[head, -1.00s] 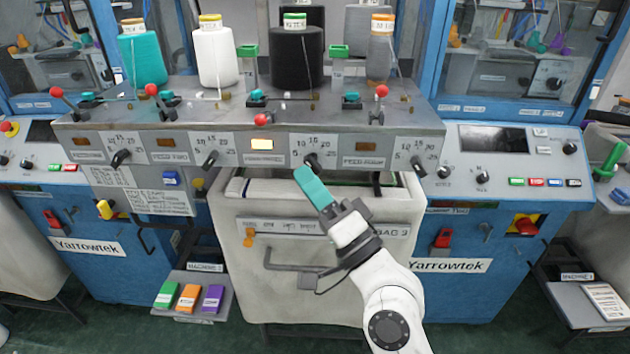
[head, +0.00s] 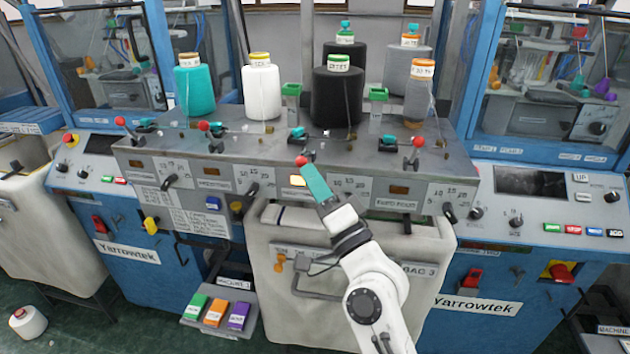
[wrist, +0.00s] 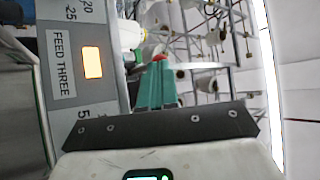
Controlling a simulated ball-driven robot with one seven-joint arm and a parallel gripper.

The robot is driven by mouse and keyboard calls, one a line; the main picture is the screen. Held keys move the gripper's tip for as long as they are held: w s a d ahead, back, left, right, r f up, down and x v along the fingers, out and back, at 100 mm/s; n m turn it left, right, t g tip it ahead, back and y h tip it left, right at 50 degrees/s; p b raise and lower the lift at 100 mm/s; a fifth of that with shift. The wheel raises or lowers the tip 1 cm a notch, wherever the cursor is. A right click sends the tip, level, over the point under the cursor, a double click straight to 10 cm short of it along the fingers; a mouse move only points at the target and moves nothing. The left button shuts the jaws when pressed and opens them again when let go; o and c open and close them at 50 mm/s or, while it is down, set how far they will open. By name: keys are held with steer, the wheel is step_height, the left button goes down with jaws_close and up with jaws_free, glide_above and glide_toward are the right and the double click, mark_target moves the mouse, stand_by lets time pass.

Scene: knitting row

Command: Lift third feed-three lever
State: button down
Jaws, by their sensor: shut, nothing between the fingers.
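The feed-three lever has a red ball knob (head: 301,160) and sits third from the left on the grey feed panel (head: 240,150). It hangs low at the panel's front edge, while the other levers stand up. My gripper (head: 307,169) has teal fingers, shut and empty, with the tips just below the knob. In the wrist view the red knob (wrist: 160,57) shows right at the far end of the fingers (wrist: 158,85); I cannot tell whether they touch. The FEED THREE label (wrist: 61,62) and its lit orange lamp (wrist: 92,62) are to the left.
Other red-knobbed levers stand at left (head: 203,126) and right (head: 418,142). Yarn cones, including a black one (head: 338,98), stand behind on the panel. Black dials line the front face, such as the one at right (head: 449,212). A cream bag (head: 400,260) hangs below.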

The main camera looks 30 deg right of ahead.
steer(key=shift+r, duration=0.1)
steer(key=shift+r, duration=0.2)
steer(key=shift+r+p, duration=0.15)
steer(key=shift+p, duration=0.15)
step_height(320, 180, up, 6)
steer(key=w+d+p, duration=0.1)
steer(key=w, duration=0.1)
steer(key=shift+w+d+p, duration=0.15)
steer(key=shift+d+p, duration=0.2)
steer(key=shift+p, duration=0.05)
stand_by(1.5)
